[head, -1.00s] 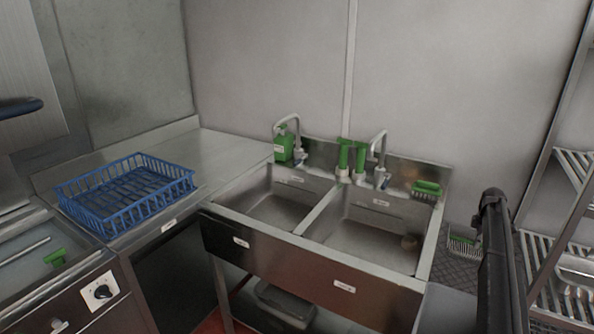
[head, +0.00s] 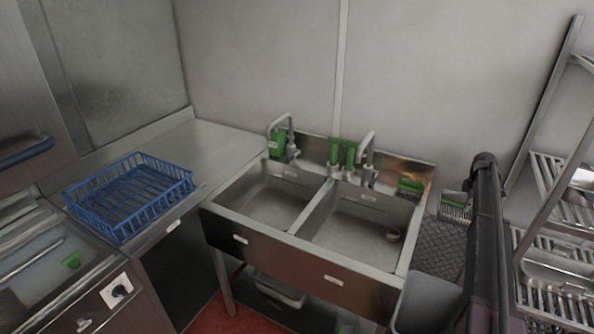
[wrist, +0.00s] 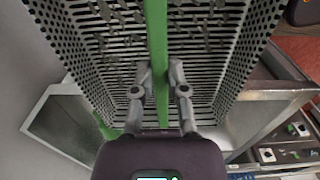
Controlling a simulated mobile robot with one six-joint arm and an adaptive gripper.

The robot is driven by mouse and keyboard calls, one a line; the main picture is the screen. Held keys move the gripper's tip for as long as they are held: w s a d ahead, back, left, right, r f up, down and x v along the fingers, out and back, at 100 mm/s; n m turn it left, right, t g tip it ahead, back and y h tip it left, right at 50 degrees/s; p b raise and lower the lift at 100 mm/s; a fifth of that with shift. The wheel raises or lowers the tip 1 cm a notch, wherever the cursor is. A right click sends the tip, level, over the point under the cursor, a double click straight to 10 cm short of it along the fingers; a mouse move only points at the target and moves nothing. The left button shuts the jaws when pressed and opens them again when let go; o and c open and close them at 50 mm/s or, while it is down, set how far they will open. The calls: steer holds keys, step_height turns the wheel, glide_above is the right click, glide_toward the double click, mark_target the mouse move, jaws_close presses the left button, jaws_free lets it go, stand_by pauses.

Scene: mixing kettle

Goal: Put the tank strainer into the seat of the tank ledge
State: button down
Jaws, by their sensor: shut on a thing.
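In the wrist view, the tank strainer (wrist: 205,45) is a grey perforated basket with slotted sides and a green bar handle (wrist: 157,30) across it. Dark scraps lie inside it. My gripper (wrist: 160,76) is shut on the green bar, one finger on each side. The strainer is not in the head view, nor is my gripper. At the left edge of the head view is an open steel basin (head: 40,265) of a machine with a small green piece (head: 71,260) in it. I cannot tell whether the ledge seat is there.
A blue rack (head: 130,195) stands on the steel counter (head: 215,145). A double sink (head: 345,228) is in the middle, with a small round object in its right bowl. A wire shelf (head: 560,240) stands at right. Panels with knobs (wrist: 268,154) show in the wrist view.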

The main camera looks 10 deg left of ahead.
step_height(320, 180, up, 10)
steer(key=p, duration=0.8)
steer(key=shift+f, duration=0.2)
steer(key=shift+s, duration=0.1)
